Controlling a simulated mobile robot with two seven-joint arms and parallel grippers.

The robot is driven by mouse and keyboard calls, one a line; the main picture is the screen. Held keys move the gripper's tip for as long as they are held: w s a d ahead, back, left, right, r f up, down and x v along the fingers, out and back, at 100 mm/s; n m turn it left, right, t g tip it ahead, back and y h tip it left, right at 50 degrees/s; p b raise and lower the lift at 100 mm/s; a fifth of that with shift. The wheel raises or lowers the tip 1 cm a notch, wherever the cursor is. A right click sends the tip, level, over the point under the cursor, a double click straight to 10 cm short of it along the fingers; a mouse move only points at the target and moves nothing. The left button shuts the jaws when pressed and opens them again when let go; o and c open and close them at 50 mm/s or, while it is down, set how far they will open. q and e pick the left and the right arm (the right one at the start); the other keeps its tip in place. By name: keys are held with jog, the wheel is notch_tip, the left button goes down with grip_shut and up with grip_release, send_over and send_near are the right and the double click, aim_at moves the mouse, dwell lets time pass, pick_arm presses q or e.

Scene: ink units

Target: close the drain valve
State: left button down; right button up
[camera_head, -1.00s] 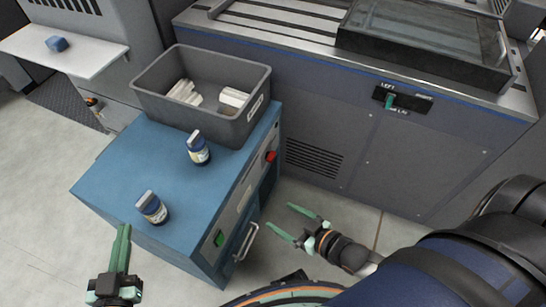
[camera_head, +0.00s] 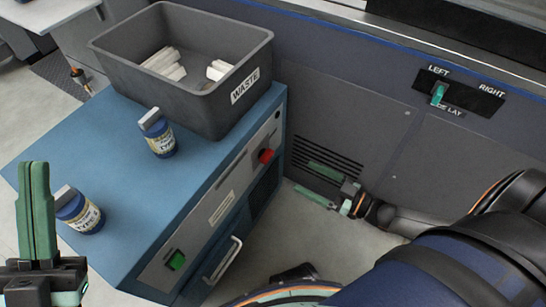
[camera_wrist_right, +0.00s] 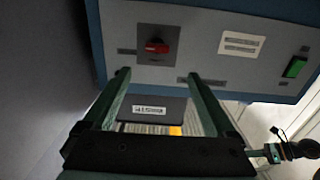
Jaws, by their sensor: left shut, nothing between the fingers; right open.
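No part in view is marked as a drain valve. A red handle (camera_head: 265,156) sits on the front of the blue cabinet (camera_head: 200,190). In the right wrist view the red handle (camera_wrist_right: 157,46) is on a dark square plate, beyond my fingertips. A small orange-and-dark fitting (camera_head: 78,75) is low on the grey machine at the far left; it is too small to tell what it is. My right gripper (camera_head: 304,176) is open and empty, apart from the cabinet front, and also fills the right wrist view (camera_wrist_right: 158,76). My left gripper (camera_head: 40,168) is shut and empty at the lower left.
A grey waste bin (camera_head: 105,60) holding white pieces and two ink bottles, one near the bin (camera_head: 160,138) and one at the left edge (camera_head: 80,214), stand on the cabinet. A green button (camera_head: 175,260) and a handle (camera_head: 224,258) are on its front. A LEFT/RIGHT teal switch (camera_head: 439,93) is on the machine behind.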

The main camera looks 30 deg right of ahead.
aim_at(271, 157)
jog(key=b+x, duration=0.2)
jog(key=x, duration=0.4)
jog(key=b+x, duration=0.2)
jog(key=x, duration=0.4)
jog(key=shift+w+d, duration=0.1)
jog(key=shift+w, duration=0.3)
jog(key=c, duration=1.4)
jog(key=shift+o, duration=0.2)
